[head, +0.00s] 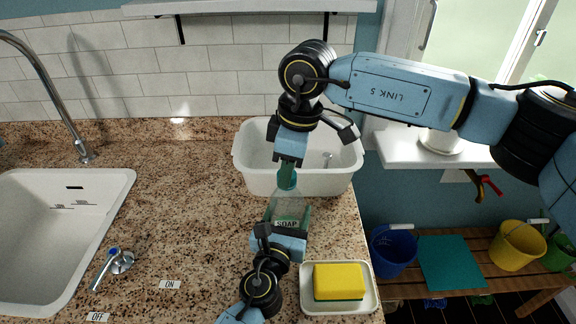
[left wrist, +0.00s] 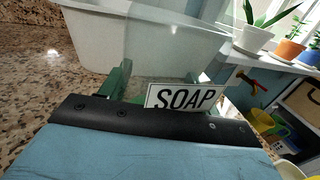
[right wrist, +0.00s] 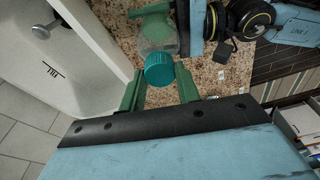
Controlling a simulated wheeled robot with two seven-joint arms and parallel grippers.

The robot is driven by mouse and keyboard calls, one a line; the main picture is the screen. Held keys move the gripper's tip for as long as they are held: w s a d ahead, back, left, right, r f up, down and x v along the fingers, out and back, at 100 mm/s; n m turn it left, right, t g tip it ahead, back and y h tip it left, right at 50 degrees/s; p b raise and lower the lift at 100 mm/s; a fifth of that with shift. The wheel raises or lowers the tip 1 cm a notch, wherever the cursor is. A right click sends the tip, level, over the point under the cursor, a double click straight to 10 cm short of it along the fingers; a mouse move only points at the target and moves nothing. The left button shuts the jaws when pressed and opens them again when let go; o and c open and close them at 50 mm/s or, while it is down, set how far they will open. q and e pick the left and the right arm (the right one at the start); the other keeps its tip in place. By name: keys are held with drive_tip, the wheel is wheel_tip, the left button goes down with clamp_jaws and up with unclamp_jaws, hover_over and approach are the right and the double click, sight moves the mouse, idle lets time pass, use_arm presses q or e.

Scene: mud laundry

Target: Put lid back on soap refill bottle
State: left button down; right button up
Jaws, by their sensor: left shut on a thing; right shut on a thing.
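The soap refill bottle (head: 290,213) is clear, with a white SOAP label that shows large in the left wrist view (left wrist: 185,97). It stands roughly upright in front of the white tub. My left gripper (head: 284,226) is shut on its body from the front. The teal lid (head: 287,179) is right above the bottle's neck, and in the right wrist view (right wrist: 159,71) it lies between the green fingertips. My right gripper (head: 289,168) comes from above and is shut on the lid. I cannot tell whether lid and neck touch.
The white tub (head: 252,178) stands close behind the bottle. A yellow sponge (head: 339,281) sits on a white dish (head: 369,300) at front right. A sink (head: 105,190) and tap lever (head: 118,262) are at left.

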drive_tip(key=o, duration=0.9)
drive_tip(key=shift+r, duration=2.3)
drive_tip(key=shift+c, duration=0.2)
